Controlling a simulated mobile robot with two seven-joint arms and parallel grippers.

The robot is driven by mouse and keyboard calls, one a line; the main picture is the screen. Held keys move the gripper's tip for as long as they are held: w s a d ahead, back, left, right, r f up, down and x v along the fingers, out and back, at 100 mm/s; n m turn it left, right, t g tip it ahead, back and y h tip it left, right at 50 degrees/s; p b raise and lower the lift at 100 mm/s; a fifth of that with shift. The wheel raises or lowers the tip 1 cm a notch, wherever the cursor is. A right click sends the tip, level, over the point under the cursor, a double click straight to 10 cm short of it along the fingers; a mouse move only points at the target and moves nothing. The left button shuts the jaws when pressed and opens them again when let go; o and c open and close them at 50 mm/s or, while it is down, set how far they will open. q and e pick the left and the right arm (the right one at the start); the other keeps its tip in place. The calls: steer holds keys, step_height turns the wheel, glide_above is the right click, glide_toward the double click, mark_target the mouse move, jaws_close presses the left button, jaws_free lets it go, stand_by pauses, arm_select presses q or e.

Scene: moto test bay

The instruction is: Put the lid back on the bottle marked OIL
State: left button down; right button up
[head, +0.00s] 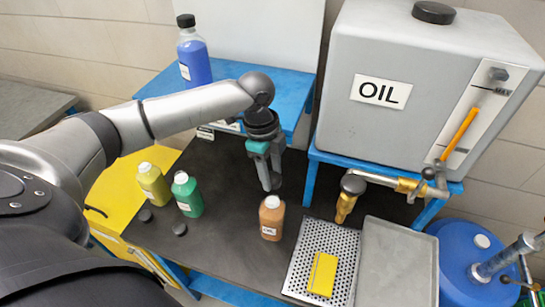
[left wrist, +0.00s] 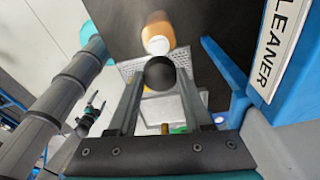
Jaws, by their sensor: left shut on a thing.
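My left gripper (head: 268,186) points down above the black bench, behind and above an orange-brown bottle (head: 272,218). It is shut on a round black lid (left wrist: 160,73), which shows between the fingertips in the left wrist view. The bottle stands upright, its pale mouth uncovered and its label ending in what looks like OIL. It also shows beyond the lid in the left wrist view (left wrist: 157,30), apart from it. What may be my right gripper (left wrist: 88,113) shows small at the left of that view; its jaws are unclear.
A yellow-green bottle (head: 153,184) and a green bottle (head: 187,194) stand uncapped to the left, with two dark lids (head: 145,215) (head: 179,229) nearby. A brass tap (head: 346,200), perforated tray (head: 305,250) with a yellow object, and grey OIL tank (head: 420,70) are right.

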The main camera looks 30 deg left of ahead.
mark_target(273, 199)
arm_select(q)
steer(key=shift+m, duration=0.3)
steer(key=shift+f+b, duration=0.45)
steer(key=shift+b, duration=0.1)
step_height(273, 199, down, 3)
steer(key=b, duration=0.4)
steer(key=shift+f, duration=0.35)
steer(key=shift+f+b, duration=0.4)
steer(key=shift+f, duration=0.4)
steer(key=shift+p, duration=1)
steer(key=shift+f+p, duration=0.15)
steer(key=shift+p, duration=0.7)
stand_by(1.0)
jaws_free()
stand_by(0.7)
